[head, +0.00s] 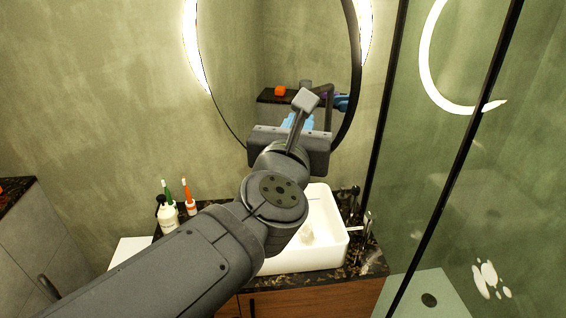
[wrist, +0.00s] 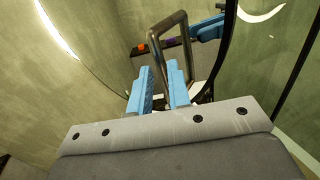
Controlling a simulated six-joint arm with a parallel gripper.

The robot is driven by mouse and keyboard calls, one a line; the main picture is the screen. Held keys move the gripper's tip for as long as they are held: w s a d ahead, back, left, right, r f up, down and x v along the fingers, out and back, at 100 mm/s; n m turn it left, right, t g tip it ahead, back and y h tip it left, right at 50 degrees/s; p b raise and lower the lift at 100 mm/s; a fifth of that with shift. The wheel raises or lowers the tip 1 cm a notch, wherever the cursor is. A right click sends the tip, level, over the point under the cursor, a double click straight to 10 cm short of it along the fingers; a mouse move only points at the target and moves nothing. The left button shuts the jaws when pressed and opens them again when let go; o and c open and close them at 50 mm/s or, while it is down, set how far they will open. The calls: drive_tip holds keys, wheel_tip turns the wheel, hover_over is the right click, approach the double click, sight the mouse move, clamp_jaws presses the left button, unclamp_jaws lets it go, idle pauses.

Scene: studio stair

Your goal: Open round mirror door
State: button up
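The round mirror door (head: 230,60) hangs on the wall, a dark rim around its glass and light glowing behind its edge. Its dark rim (wrist: 232,35) also shows in the wrist view. A grey metal bar handle (wrist: 155,50), bent like an upturned U, stands in front of the glass; part of it (head: 330,100) shows in the head view. My gripper (wrist: 160,68) has two blue fingers standing apart, with the handle's left leg between them. I cannot tell whether either finger touches the leg. In the head view my gripper (head: 297,120) is partly hidden by my wrist.
Below, a white basin (head: 325,235) sits on a dark counter (head: 370,262) with a tap (head: 367,222) and bottles (head: 168,212). A glass partition (head: 440,150) stands close on the right. The mirror reflects a shelf with an orange object and my blue fingers.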

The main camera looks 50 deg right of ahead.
drive_tip(key=v, duration=1.3)
drive_tip(key=shift+a, duration=0.1)
drive_tip(key=shift+c, duration=0.3)
